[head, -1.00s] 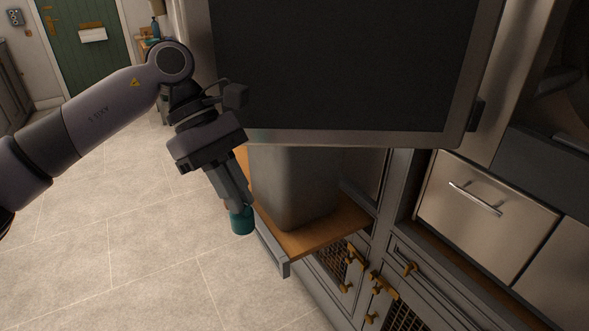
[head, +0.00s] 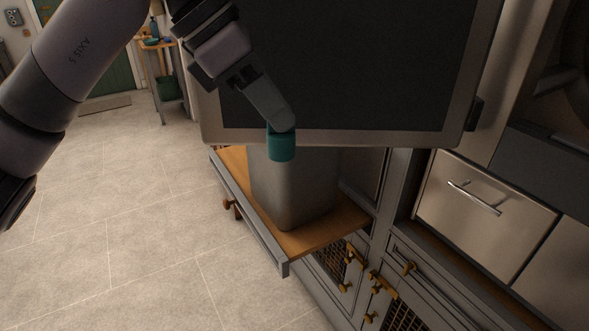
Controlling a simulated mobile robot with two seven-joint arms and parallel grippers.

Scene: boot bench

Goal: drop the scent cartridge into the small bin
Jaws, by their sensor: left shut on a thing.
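The scent cartridge (head: 282,147) is a small teal cylinder. My left gripper (head: 281,128) is shut on its top end, and the cartridge hangs below the fingertips. In the picture it overlaps the lower edge of the dark panel and the upper part of the small bin (head: 291,193). The small bin is a grey, tapered container standing on a pulled-out wooden shelf. Its opening is hidden behind the panel and the cartridge, so I cannot tell the gap between cartridge and bin. My right gripper is not in view.
A large dark panel with a grey frame (head: 330,137) hangs over the bin. The wooden shelf (head: 323,235) sticks out from the grey cabinets. A steel drawer (head: 483,205) is at the right. The tiled floor (head: 130,230) at the left is clear.

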